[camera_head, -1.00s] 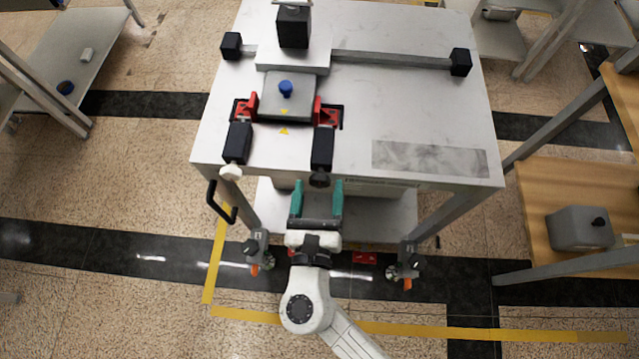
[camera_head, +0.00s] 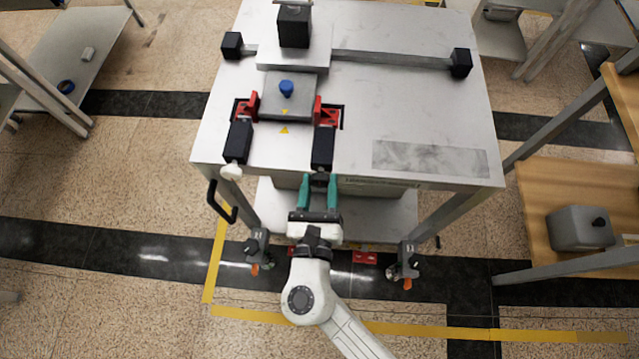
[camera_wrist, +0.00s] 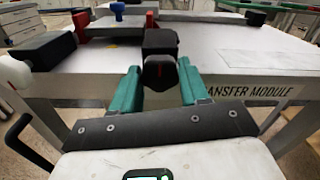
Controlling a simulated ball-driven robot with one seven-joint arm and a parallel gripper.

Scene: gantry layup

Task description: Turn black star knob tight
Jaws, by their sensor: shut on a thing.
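The black star knob (camera_head: 319,180) sits at the near end of the right black clamp block (camera_head: 323,147), at the table's front edge. In the wrist view the knob (camera_wrist: 160,72) shows dark with a thin red mark, between the green fingers. My gripper (camera_head: 319,184) is shut on the knob, one finger on each side. The fingers partly cover the knob in the head view.
A white knob (camera_head: 231,171) is on the left black clamp block (camera_head: 238,141). Red brackets (camera_head: 328,112) flank a grey plate with a blue knob (camera_head: 286,88). A black handle (camera_head: 222,202) sticks out at the table's front left. The table's right side is clear.

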